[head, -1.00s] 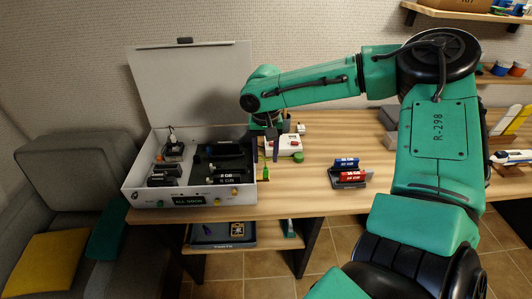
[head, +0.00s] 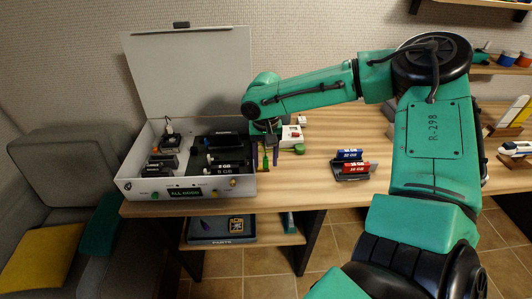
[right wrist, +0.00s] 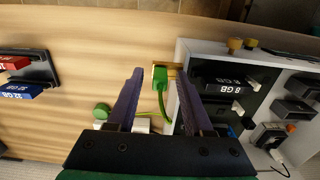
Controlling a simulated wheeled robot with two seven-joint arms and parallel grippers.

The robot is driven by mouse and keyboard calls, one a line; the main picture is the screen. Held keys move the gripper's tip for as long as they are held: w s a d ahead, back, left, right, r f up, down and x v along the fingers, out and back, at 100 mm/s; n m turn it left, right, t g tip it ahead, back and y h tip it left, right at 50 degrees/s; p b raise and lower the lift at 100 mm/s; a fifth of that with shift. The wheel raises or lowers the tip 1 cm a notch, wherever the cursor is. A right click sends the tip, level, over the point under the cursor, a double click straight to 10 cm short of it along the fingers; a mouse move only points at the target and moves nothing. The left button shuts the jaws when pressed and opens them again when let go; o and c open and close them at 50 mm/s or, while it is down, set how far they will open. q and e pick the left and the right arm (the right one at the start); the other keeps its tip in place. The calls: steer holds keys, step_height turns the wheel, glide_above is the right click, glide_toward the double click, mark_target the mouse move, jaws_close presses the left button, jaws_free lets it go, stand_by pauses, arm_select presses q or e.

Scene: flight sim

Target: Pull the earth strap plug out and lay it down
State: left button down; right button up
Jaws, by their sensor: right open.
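The green earth strap plug (right wrist: 160,79) sits at a brass-coloured fitting (right wrist: 174,68) on the side of the white open-lidded case (head: 245,184). Its green-yellow strap (right wrist: 163,105) runs from it back under my gripper. My right gripper (right wrist: 160,72) is open, one purple finger on each side of the plug, with gaps visible, the right finger closer to the case wall. In the head view, my right gripper (head: 270,150) is low beside the case's right wall and partly hides the plug. How deep the plug sits cannot be seen. My left gripper is not in view.
A white device (head: 291,134) and a green round knob (head: 299,148) are just right of the gripper. A rack with blue and red modules (head: 350,166) stands farther right. Bare wooden tabletop (head: 318,170) lies between.

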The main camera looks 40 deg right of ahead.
mark_target(266, 158)
steer(key=shift+p, duration=0.3)
stand_by(0.5)
jaws_close()
steer(key=shift+r, duration=0.1)
stand_by(1.5)
steer(key=shift+r+p, duration=2.7)
steer(key=shift+r, duration=0.25)
steer(key=shift+f, duration=0.1)
